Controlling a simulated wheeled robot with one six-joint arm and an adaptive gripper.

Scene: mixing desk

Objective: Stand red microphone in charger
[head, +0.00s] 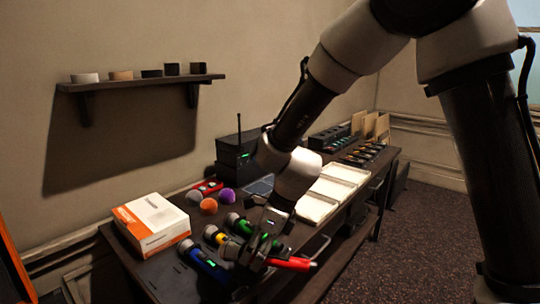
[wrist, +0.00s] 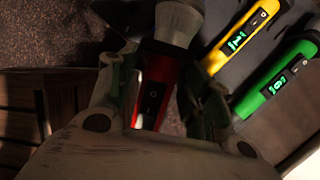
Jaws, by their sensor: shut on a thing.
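The red microphone (head: 292,264) is held by my gripper (head: 258,252) over the near edge of the desk, its red end pointing right in the head view. In the wrist view the red microphone (wrist: 153,95) lies between the two fingers of my gripper (wrist: 160,85), with its pale grille at the top. Its lean and its gap to the desk are hard to tell. I cannot say for sure which thing is the charger; a dark block with small lights (head: 332,137) stands at the far end of the desk.
Blue (head: 210,267), yellow (head: 214,235) and green (head: 242,225) microphones lie close to my gripper. An orange-white box (head: 150,226) stands at left. Open floor lies right.

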